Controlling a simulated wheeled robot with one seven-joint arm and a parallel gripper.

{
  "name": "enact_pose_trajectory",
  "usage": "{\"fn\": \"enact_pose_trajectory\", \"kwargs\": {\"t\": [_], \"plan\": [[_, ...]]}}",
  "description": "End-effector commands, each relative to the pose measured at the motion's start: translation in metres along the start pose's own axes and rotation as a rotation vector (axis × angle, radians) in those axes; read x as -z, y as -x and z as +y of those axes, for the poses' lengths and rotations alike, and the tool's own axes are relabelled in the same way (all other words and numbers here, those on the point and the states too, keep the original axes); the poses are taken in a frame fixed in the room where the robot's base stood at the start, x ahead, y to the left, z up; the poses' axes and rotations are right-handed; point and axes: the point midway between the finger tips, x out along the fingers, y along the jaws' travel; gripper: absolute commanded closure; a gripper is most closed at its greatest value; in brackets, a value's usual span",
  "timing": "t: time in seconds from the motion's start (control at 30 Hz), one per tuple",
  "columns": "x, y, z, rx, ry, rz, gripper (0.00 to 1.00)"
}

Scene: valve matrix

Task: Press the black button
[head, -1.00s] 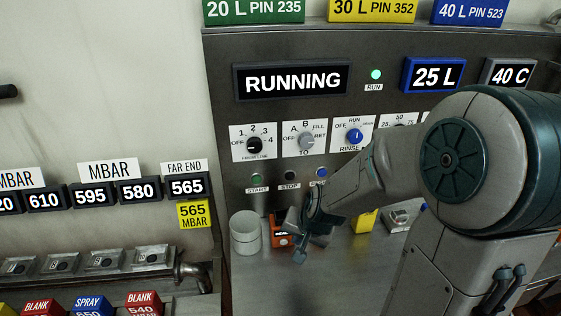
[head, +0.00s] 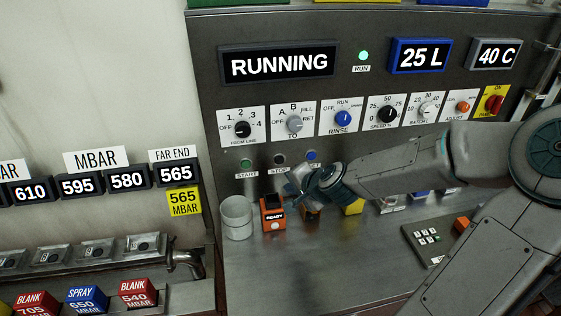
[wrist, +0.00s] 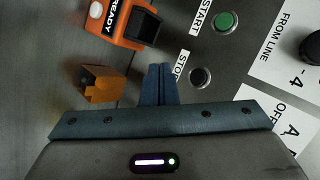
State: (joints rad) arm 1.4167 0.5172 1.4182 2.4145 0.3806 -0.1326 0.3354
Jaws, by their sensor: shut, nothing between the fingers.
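The black button (head: 280,159) labelled STOP sits on the grey panel between the green START button (head: 247,165) and the blue button (head: 311,156). In the wrist view the black button (wrist: 201,77) is just right of my fingertips, with the green button (wrist: 226,21) above it. My gripper (head: 288,185) is shut and empty, a little below the black button in the head view. Its closed fingers (wrist: 158,72) show in the wrist view, apart from the button in the picture. The depth gap to the panel is hard to judge.
An orange device (head: 272,214) reading READY and a pale cup (head: 236,218) stand on the counter below the buttons. A small orange-brown block (wrist: 101,84) is left of my fingers in the wrist view. Rotary knobs (head: 343,118) line the panel above.

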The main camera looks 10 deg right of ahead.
Motion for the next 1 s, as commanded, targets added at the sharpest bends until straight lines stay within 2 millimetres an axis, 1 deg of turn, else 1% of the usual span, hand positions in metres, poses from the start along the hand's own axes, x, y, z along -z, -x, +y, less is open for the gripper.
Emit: {"fn": "enact_pose_trajectory", "kwargs": {"t": [0.17,0.4,0.5,0.73,1.0], "plan": [[0.006,-0.013,-0.004,0.001,0.002,0.001,1.00],[0.023,-0.039,-0.021,0.002,0.004,0.000,1.00],[0.030,-0.047,-0.029,0.002,0.004,0.000,1.00],[0.040,-0.058,-0.040,0.000,0.002,-0.002,1.00],[0.043,-0.061,-0.044,-0.001,0.002,-0.001,1.00]]}}
